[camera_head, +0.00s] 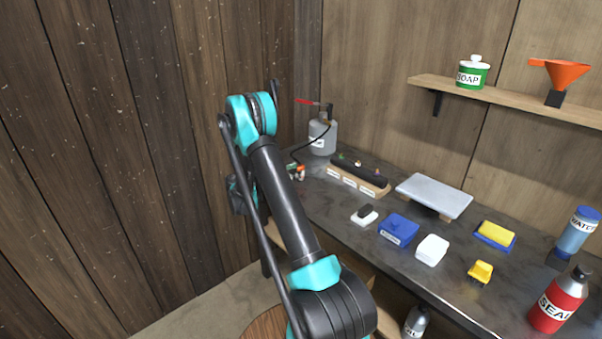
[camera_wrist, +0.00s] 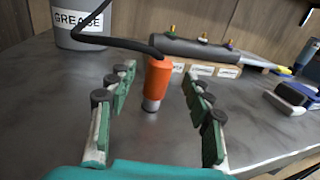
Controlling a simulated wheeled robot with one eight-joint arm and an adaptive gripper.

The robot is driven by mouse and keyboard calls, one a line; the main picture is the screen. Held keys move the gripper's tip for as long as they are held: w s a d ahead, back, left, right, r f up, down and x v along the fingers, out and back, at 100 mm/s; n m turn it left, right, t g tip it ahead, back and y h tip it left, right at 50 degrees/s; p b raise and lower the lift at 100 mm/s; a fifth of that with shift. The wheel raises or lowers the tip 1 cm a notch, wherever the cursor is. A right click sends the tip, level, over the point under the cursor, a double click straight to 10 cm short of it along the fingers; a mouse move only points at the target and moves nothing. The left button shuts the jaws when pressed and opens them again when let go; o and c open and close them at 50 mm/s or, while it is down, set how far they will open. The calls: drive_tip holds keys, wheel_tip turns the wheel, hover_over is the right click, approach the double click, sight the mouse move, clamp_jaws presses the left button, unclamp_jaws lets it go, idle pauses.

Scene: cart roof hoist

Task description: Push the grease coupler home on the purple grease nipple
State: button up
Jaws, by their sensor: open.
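The orange grease coupler (camera_wrist: 157,78) with a silver lower end stands about upright on the dark bench in the wrist view. A black hose runs from its top to the grey grease can (camera_wrist: 82,22). My gripper (camera_wrist: 160,72) is open, with a finger on each side of the coupler and visible gaps between. In the head view, the coupler (camera_head: 297,172) shows small beside my arm, which hides most of the gripper.
The nipple bar sits on a labelled wooden block (camera_head: 345,182). A grey plate (camera_head: 434,195), blue box (camera_head: 398,229), white block (camera_head: 432,249) and dark-topped eraser (camera_head: 364,214) lie to the right. The grease can (camera_head: 322,136) stands at the back left. Bare bench surrounds the coupler.

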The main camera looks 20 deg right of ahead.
sight(301, 168)
drive_tip(key=d, duration=0.3)
drive_tip(key=shift+w+f, duration=0.1)
drive_tip(key=shift+w, duration=0.15)
clamp_jaws()
wheel_tip(301, 168, up, 19)
drive_tip(key=s+d+f, duration=0.1)
drive_tip(key=s+d, duration=0.8)
drive_tip(key=d, duration=0.3)
drive_tip(key=s+d+f, duration=0.1)
drive_tip(key=s+d, duration=0.7)
drive_tip(key=d, duration=0.4)
drive_tip(key=shift+s+d+f, duration=0.15)
drive_tip(key=shift+s+d, duration=0.1)
drive_tip(key=shift+s, duration=0.1)
